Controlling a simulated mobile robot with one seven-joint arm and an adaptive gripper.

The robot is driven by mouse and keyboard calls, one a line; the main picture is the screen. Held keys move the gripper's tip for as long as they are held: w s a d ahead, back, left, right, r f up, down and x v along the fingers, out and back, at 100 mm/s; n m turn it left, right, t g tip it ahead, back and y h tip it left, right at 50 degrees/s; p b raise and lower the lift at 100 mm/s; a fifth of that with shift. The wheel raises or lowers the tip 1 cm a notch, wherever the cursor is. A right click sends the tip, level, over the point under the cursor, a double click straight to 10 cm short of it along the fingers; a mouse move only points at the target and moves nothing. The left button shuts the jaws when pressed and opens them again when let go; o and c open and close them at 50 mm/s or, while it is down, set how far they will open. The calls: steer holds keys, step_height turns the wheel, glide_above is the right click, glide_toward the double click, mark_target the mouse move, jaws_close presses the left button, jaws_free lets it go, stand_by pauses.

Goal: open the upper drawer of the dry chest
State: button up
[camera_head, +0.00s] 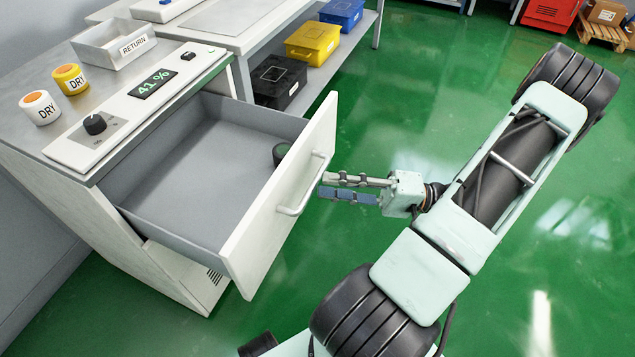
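The dry chest (165,262) is a pale cabinet at the left with a control panel on top. Its upper drawer (262,225) is pulled well out, showing a grey interior. A dark round object (281,153) sits inside near the front panel. A pale bar handle (305,192) is on the outside of the front. My gripper (322,186) is level with the handle, its fingertips close beside or touching it. I cannot tell whether the fingers are around the bar or whether they are shut.
Black (278,82), yellow (313,44) and blue (342,14) bins stand behind.

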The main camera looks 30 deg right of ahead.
steer(key=v, duration=0.8)
